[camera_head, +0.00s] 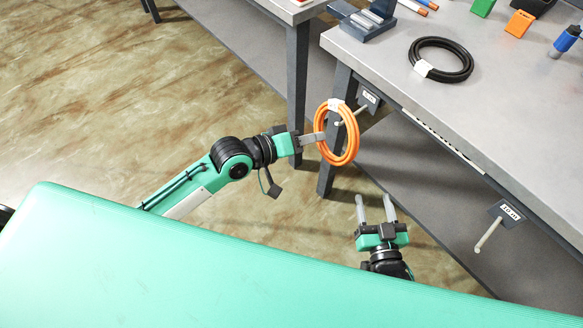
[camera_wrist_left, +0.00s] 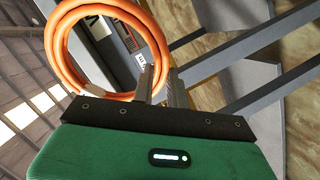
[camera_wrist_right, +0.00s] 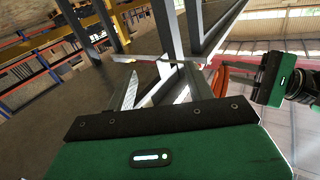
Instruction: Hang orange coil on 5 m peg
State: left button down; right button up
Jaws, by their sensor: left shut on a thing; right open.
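The orange coil (camera_head: 322,123) hangs upright in my left gripper (camera_head: 320,138), shut on its left side in the head view. The 5 m peg (camera_head: 358,112) sticks out below a small label plate on the bench's front edge. Its pale tip shows inside the coil's opening, so the coil appears to be around the peg's end. The label's writing is too small to read surely. In the left wrist view the coil (camera_wrist_left: 54,48) frames the bench front. My right gripper (camera_head: 374,205) is open and empty, below the coil and away from it.
A second peg (camera_head: 488,235) labelled 10 m is further right on the bench front. A black coil (camera_head: 463,75) with a white tag lies on the bench top (camera_head: 400,90). Coloured blocks and tools stand at the back. A lower shelf (camera_head: 420,190) runs under the bench.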

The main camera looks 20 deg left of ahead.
pick_arm(q)
jog(key=a+f+n+t+b, duration=0.2)
jog(key=a+f+t+b, duration=0.2)
jog(key=f+b, duration=0.2)
jog(key=shift+s+a+f+n+t+y+b, duration=0.2)
jog(key=shift+s+f+n+t+y+b, duration=0.15)
jog(key=shift+f, duration=0.55)
pick_arm(e)
jog(key=s+r+t, duration=0.1)
jog(key=r+t, duration=0.1)
jog(key=r, duration=0.4)
jog(key=s+r+t+y, duration=0.1)
jog(key=s+r+t, duration=0.1)
jog(key=r, duration=0.4)
jog(key=shift+s+d+r+m+t, duration=0.3)
jog(key=shift+d, duration=0.05)
jog(key=shift+f, duration=0.1)
